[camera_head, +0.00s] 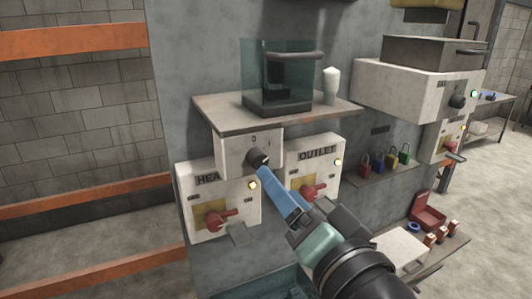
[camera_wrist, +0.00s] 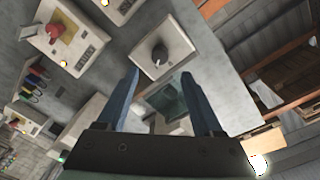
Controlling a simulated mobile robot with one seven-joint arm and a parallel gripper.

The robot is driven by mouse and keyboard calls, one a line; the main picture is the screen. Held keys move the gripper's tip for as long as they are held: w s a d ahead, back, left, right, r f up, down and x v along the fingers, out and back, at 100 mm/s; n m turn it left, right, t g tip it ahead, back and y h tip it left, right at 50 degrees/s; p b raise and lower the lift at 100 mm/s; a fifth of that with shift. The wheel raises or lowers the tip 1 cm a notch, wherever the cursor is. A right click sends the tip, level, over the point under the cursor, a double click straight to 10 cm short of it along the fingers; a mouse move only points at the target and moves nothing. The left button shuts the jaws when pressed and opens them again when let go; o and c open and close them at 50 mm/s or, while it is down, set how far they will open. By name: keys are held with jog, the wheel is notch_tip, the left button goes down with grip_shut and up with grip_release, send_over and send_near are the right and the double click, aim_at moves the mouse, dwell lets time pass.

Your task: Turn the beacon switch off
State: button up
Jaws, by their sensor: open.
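A black rotary knob (camera_head: 257,158) sits on a white box (camera_head: 232,150) under the shelf, with small marks above it. No beacon label is readable, so I cannot tell if it is the beacon switch. My gripper (camera_head: 265,174) has its blue fingers pointing at this knob, and their tips overlap its lower edge in the head view. In the wrist view the knob (camera_wrist: 160,54) shows beyond the open, empty fingertips (camera_wrist: 162,74), roughly centred between them. Contact cannot be told. Another black knob (camera_head: 458,101) is on the right box, beside a green light.
Boxes with red handles flank the knob: one marked HEA (camera_head: 216,220), the other OUTLET (camera_head: 314,190). A shelf (camera_head: 215,112) above holds a glass case (camera_head: 285,75) and a white bottle (camera_head: 331,88). Padlocks (camera_head: 377,162) hang to the right.

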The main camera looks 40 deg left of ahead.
aim_at(261, 162)
jog(key=p+x, duration=0.2)
jog(key=x, duration=0.4)
jog(key=shift+w+a+r, duration=0.15)
jog(key=shift+a, duration=0.1)
jog(key=shift+w+a+p, duration=0.35)
jog(key=shift+a, duration=0.25)
jog(key=shift+c, duration=0.3)
grip_shut()
